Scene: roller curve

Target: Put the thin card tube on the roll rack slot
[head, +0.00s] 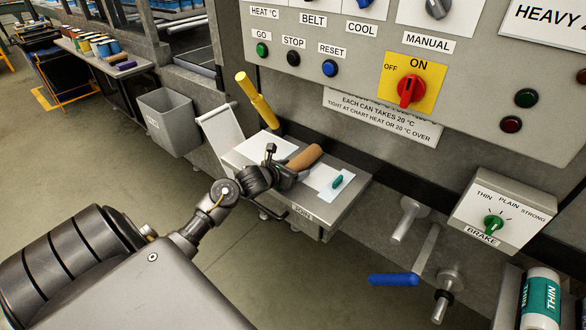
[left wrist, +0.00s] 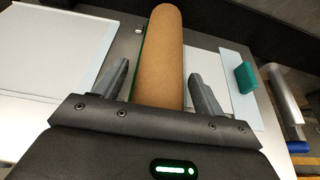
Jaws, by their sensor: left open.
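The brown card tube (head: 304,157) lies on the small grey side shelf (head: 330,205) of the machine in the head view. In the left wrist view the tube (left wrist: 162,45) runs away from the camera, between the two fingers. My left gripper (head: 286,176) is at the near end of the tube, its fingers open on either side of it with visible gaps. The near end of the tube is hidden by the gripper body. I cannot clearly make out the roll rack slot. My right gripper is not in view.
A small green block (head: 338,182) lies on a pale sheet beside the tube. A yellow handle (head: 257,99) rises behind the shelf. Metal spindles (head: 408,219) and a blue handle (head: 393,280) stick out to the right.

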